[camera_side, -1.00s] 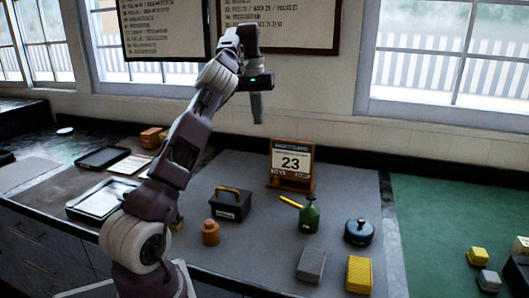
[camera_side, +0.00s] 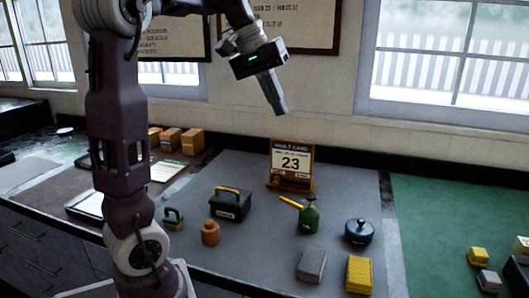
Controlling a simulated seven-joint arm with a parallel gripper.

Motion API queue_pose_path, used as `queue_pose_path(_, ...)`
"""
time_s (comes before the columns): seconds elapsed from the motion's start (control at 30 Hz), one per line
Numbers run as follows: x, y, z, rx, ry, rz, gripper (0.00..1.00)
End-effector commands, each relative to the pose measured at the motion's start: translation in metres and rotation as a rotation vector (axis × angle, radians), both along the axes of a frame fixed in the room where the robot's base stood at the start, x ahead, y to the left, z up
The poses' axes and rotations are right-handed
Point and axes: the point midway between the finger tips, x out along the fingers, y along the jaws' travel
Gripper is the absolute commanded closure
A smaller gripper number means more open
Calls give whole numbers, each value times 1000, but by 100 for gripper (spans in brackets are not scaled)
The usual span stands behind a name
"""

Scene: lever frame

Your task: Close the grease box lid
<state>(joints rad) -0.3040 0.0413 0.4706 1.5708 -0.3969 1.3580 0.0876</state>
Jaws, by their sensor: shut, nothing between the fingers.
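My gripper (camera_side: 281,111) is shut and empty. It hangs high above the grey mat, in front of the back wall, and touches nothing. No label marks the grease box, and I cannot tell for sure which container it is. A black box (camera_side: 229,207) with a yellow handle on top stands on the mat, left of the middle. A dark blue round pot (camera_side: 359,233) with a knob on top stands on the right of the mat. Both are well below my gripper. How their lids sit is too small to tell.
A green oil can (camera_side: 309,219) with a yellow spout, an orange-brown jar (camera_side: 210,233), a small green handled object (camera_side: 173,218), a grey block (camera_side: 311,265) and a yellow block (camera_side: 359,274) stand on the grey mat (camera_side: 260,250).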

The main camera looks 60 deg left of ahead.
Motion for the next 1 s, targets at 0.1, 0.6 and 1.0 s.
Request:
queue_pose_path(0.1, -15, -28, -3, 15, -12, -59, 100)
queue_pose_path(0.6, -85, -123, -36, 149, -56, -315, 100)
queue_pose_path(1.0, -117, -149, -56, 225, -78, -417, 100)
